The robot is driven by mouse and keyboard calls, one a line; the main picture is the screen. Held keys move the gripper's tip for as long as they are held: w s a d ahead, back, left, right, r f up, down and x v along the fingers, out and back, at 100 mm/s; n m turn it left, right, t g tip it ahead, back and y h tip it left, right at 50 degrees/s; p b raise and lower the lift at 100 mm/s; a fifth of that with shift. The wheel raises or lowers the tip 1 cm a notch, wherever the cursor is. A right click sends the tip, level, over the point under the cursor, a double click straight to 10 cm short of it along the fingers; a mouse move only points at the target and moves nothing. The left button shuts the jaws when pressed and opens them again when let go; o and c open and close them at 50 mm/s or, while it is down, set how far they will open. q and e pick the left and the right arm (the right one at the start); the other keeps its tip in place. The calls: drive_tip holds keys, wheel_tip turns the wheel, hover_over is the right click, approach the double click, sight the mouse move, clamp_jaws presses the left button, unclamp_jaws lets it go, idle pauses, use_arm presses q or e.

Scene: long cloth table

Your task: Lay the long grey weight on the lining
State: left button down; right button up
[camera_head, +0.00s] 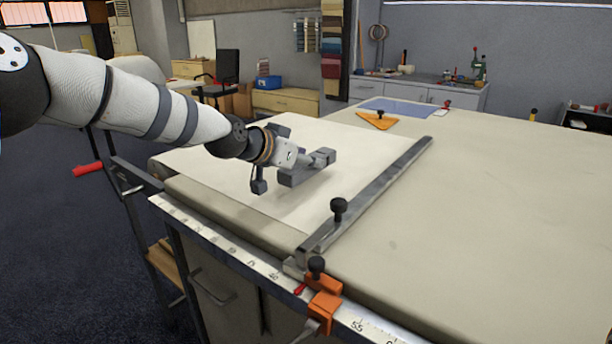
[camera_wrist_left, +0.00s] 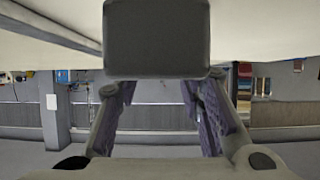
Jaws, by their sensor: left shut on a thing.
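The long grey weight (camera_head: 291,178) is a dark grey bar at the left part of the table. My left gripper (camera_head: 309,161) comes in from the left, low and nearly level, and is shut on it. In the left wrist view the weight's end (camera_wrist_left: 156,38) fills the top middle, between the tips of my left gripper (camera_wrist_left: 157,84). The lining (camera_head: 232,166) seems to be the pale flat sheet below the weight. I cannot tell whether the weight touches it or hangs just above. My right gripper is out of view.
A long metal bar (camera_head: 385,182) with a black knob lies across the table right of the weight, by an orange clamp (camera_head: 324,298) at the front edge. An orange triangle (camera_head: 378,121) and a blue sheet (camera_head: 400,106) lie farther back. The table's right side is clear.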

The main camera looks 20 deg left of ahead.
sight(305, 174)
use_arm(q)
wheel_tip(305, 174, down, 3)
drive_tip(key=c, duration=1.5)
unclamp_jaws()
drive_tip(key=shift+f, duration=0.25)
drive_tip(key=o, duration=0.4)
